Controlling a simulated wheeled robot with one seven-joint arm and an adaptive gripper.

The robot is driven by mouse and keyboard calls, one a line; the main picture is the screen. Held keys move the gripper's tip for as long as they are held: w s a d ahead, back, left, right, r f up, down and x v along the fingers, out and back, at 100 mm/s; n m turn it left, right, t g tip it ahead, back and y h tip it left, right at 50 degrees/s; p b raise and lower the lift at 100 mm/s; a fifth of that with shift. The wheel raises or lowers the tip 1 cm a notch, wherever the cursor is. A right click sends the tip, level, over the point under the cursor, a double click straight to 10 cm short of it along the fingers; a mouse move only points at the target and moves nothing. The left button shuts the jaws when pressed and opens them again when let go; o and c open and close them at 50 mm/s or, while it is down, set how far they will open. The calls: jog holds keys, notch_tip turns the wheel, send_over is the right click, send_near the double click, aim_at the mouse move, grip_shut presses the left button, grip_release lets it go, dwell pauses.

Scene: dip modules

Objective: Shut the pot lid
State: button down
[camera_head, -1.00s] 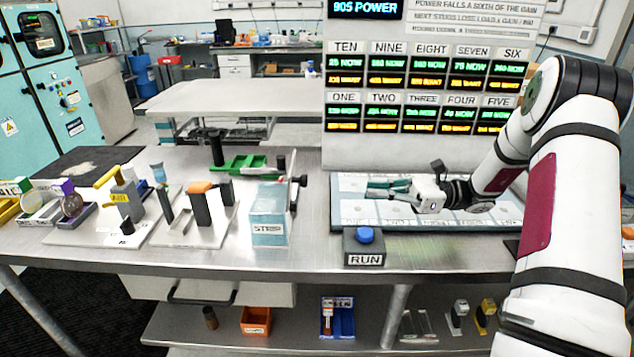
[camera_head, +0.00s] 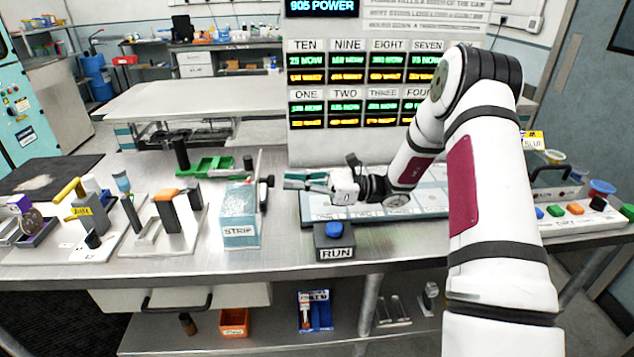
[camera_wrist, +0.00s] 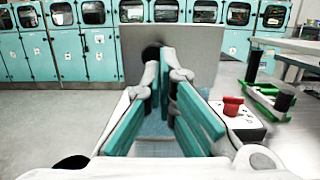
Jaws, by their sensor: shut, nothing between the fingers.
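The STRIP pot (camera_head: 240,222) is a translucent blue box on the steel bench, left of the RUN button. Its lid (camera_head: 258,165) appears to stand upright, edge-on, at the pot's right side, with a black knob (camera_head: 268,182) facing right. In the wrist view the lid is a broad grey panel (camera_wrist: 195,50), with the dark knob (camera_wrist: 150,52) just beyond my fingertips. My gripper (camera_head: 286,180) has teal fingers, shut and empty, pointing left close to the knob. A small gap seems to remain between them. The fingers (camera_wrist: 165,58) partly hide the pot in the wrist view.
The RUN box (camera_head: 334,240) with a blue button stands in front of my gripper. A green tray (camera_head: 212,165) lies behind the pot. Block fixtures (camera_head: 168,215) stand left of it. A pale panel board (camera_head: 435,200) lies under my arm.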

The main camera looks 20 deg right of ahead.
jog(key=shift+x, duration=0.8)
jog(key=shift+r, duration=0.15)
jog(key=shift+a+r+g+h+p, duration=0.15)
jog(key=shift+g+h+p, duration=0.15)
jog(key=shift+p, duration=0.05)
